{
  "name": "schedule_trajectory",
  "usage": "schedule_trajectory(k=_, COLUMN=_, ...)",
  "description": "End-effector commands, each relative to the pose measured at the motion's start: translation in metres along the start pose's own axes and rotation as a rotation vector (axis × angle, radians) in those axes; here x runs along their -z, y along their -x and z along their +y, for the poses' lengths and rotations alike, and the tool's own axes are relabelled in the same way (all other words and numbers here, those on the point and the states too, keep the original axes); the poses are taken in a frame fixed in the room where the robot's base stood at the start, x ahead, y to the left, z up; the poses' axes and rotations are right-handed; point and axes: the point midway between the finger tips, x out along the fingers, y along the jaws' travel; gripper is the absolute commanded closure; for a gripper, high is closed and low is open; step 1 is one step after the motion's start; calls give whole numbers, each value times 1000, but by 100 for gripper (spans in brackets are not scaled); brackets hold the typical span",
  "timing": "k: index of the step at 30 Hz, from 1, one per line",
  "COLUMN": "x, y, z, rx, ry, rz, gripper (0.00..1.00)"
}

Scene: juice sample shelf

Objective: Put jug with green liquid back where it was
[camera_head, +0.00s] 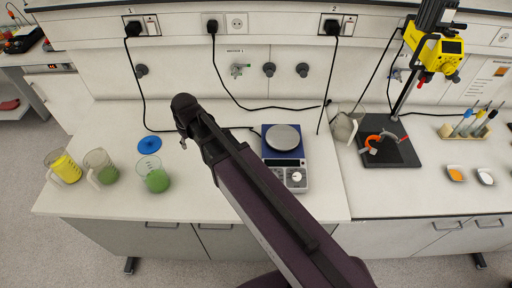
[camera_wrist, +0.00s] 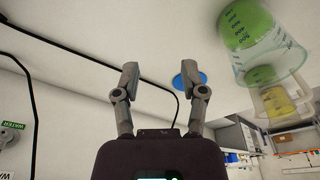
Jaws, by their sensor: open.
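In the head view, a clear jug with a handle and green liquid (camera_head: 106,175) stands at the left of the bench. A clear beaker with green liquid (camera_head: 158,183) stands to its right. In the wrist view, a green-filled vessel with printed marks (camera_wrist: 252,28) is at the upper right. My gripper (camera_head: 181,128) is right of these vessels, apart from them and above the bench. Its two fingers (camera_wrist: 165,84) are spread in the wrist view with nothing between them.
A jug with yellow liquid (camera_head: 66,168) stands at the far left. A blue disc (camera_head: 149,145) lies behind the beaker. Another clear jug (camera_head: 343,128) stands near a black stand base (camera_head: 398,152). Cables trail along the back.

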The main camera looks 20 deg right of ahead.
Motion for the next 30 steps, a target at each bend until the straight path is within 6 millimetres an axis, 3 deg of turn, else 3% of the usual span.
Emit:
schedule_trajectory(k=3, x=-34, y=5, z=36, rx=-12, ry=-94, rz=-32, gripper=45)
schedule_trajectory(k=9, x=-87, y=14, z=86, rx=-28, ry=-245, rz=-85, gripper=45)
schedule_trajectory(k=18, x=-159, y=26, z=136, rx=-46, ry=-442, rz=-155, gripper=45)
schedule_trajectory(k=24, x=-178, y=30, z=147, rx=-49, ry=-497, rz=-175, gripper=45)
schedule_trajectory(k=30, x=-180, y=30, z=148, rx=-49, ry=-504, rz=-177, gripper=45)
